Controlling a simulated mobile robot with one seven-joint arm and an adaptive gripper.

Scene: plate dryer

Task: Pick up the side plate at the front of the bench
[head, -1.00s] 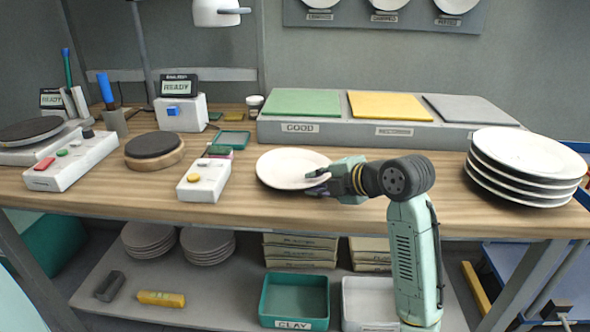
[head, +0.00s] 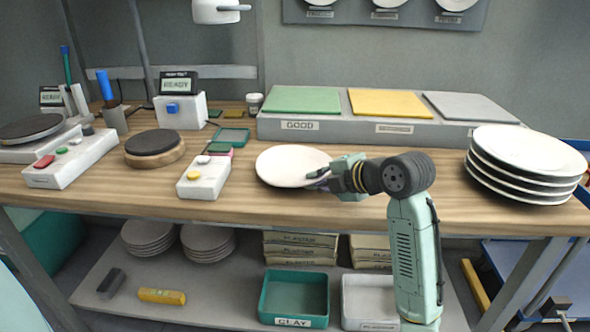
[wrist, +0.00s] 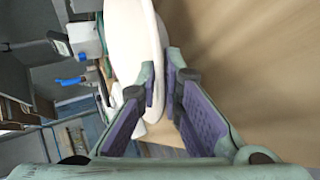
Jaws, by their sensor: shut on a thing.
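The white side plate (head: 288,166) is at the front middle of the bench (head: 330,205). My gripper (head: 322,178) reaches it from the right and is shut on its right rim. In the wrist view the plate (wrist: 128,45) stands between the two fingers of my gripper (wrist: 165,88), one on each side of the rim. The plate looks about level in the head view. I cannot tell whether its underside is clear of the bench top.
A stack of several plates (head: 528,165) stands at the bench's right end. A long grey block with green, yellow and grey pads (head: 390,104) lies behind. A white control box (head: 204,177) with a yellow button is left of the plate, and a round dark-topped stand (head: 154,147) is farther left.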

